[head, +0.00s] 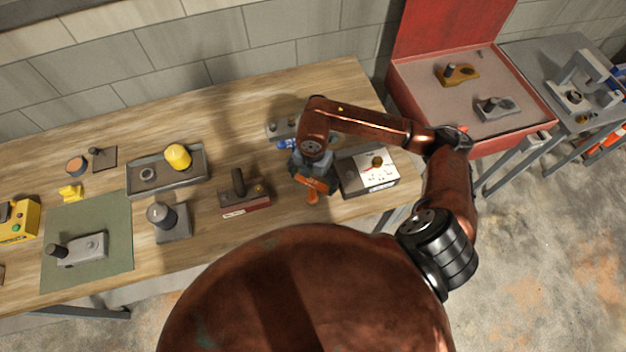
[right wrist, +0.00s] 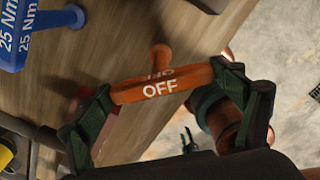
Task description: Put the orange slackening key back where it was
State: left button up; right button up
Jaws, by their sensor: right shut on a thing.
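The orange slackening key (right wrist: 160,88), with "OFF" in white on its bar, is held crosswise between the dark fingers of my right gripper (right wrist: 165,84). A short orange stem sticks out from the bar. In the head view the key (head: 313,183) shows at the end of my right gripper (head: 308,170), over the right part of the wooden bench (head: 335,88). I cannot tell whether it touches the bench. My left gripper is not in view.
A blue 25 Nm tool (right wrist: 27,32) lies close to my right gripper. A box with a white top plate (head: 372,172) stands right of it, a dark red block with a black knob (head: 245,200) left. An open red case (head: 425,110) stands farther right.

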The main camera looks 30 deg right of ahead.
jog(key=shift+f, duration=0.1)
jog(key=o, duration=1.3)
jog(key=shift+r, duration=0.2)
notch_tip(320, 180, up, 12)
jog(key=b, duration=0.1)
jog(key=shift+b, duration=0.4)
